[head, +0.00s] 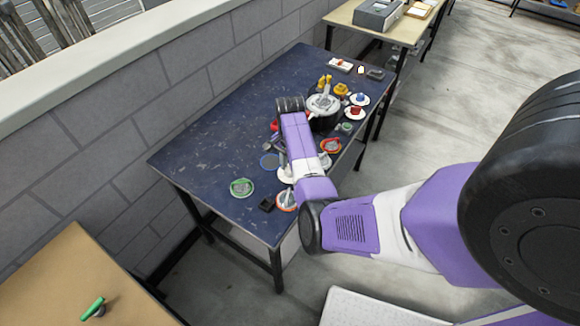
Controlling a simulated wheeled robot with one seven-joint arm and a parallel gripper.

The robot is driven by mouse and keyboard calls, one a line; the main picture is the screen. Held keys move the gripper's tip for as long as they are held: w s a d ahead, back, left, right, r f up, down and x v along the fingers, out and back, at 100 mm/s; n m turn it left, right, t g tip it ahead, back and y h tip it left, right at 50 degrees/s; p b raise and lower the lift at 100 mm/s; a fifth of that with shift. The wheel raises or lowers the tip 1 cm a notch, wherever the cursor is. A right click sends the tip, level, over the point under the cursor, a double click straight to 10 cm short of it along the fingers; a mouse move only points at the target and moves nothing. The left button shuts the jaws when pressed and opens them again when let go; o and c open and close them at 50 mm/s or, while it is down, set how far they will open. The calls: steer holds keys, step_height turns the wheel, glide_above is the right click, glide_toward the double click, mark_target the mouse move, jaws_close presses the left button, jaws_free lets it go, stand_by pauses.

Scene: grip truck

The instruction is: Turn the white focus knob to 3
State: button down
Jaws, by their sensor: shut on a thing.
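My gripper (283,163) hangs down behind my purple forearm and shows only in part, as small grey pieces left of the arm. It is shut and its tips are at the white focus knob (284,177), a pale round dial on the dark blue table (205,150). The forearm covers part of the dial and most of the hand. The dial's numbers and pointer are too small to read.
A green-ringed dial (242,187) lies left. A silver round object (323,104) and yellow pieces (341,89) stand behind. The table's left part is clear.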

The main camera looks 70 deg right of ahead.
steer(key=shift+d+r+m, duration=0.1)
steer(key=shift+m, duration=0.4)
steer(key=c, duration=1)
jaws_free()
steer(key=shift+r+b, duration=0.6)
steer(key=shift+r, duration=3.25)
